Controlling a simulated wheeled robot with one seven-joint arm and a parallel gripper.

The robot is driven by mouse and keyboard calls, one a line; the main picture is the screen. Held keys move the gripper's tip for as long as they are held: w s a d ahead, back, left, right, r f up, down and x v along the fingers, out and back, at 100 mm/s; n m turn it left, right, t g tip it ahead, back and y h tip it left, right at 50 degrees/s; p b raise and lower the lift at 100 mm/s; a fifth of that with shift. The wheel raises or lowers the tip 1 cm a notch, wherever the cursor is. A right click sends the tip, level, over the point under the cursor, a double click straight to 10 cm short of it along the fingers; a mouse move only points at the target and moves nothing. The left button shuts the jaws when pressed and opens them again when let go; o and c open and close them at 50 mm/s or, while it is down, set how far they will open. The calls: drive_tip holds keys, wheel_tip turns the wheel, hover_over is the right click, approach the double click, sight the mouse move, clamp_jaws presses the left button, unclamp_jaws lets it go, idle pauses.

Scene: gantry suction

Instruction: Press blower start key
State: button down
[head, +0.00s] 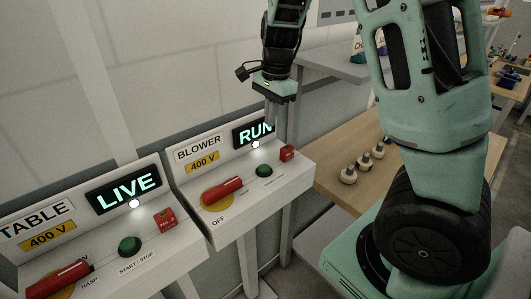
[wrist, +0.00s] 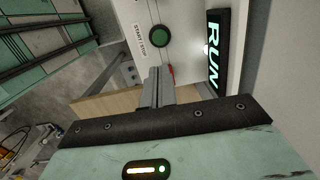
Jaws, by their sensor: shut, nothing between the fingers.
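The blower box (head: 240,196) has a round green start/stop button (head: 264,170) on its sloped top. Its display (head: 253,134) is lit and reads RUN, with a white lamp (head: 256,144) glowing at its lower edge. My gripper (head: 270,126) hangs above the box, in front of the display's right end, shut and empty. In the wrist view the shut fingers (wrist: 158,72) point toward the green button (wrist: 160,36), which shows whole beyond their tips. A gap shows between the tips and the button in that view.
The blower box also carries a red handle (head: 222,190) and a small red block (head: 287,152). A similar table box (head: 100,245) reading LIVE stands at left, with its own green button (head: 130,246). A wooden bench (head: 336,178) with several small round parts lies at right.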

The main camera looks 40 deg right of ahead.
sight(266, 168)
drive_tip(key=shift+f, duration=0.1)
drive_tip(key=f, duration=0.4)
drive_tip(key=f+p, duration=0.1)
drive_tip(key=f, duration=0.4)
drive_tip(key=a+f, duration=0.1)
drive_tip(key=f, duration=0.4)
drive_tip(key=shift+w+a+p, duration=0.1)
drive_tip(key=shift+w+p, duration=0.15)
drive_tip(key=shift+p, duration=0.15)
drive_tip(key=shift+f+b, duration=0.85)
drive_tip(key=shift+f, duration=0.1)
drive_tip(key=shift+s+a+f, duration=0.1)
drive_tip(key=shift+s+f, duration=0.1)
drive_tip(key=r+p, duration=0.2)
drive_tip(key=r, duration=0.1)
drive_tip(key=r+p, duration=0.1)
drive_tip(key=shift+w+d+r+p, duration=0.1)
drive_tip(key=shift+d+r+p, duration=0.15)
drive_tip(key=shift+p, duration=0.15)
wheel_tip(266, 168, up, 10)
drive_tip(key=b, duration=0.1)
drive_tip(key=shift+d+b, duration=0.3)
drive_tip(key=shift+d, duration=0.1)
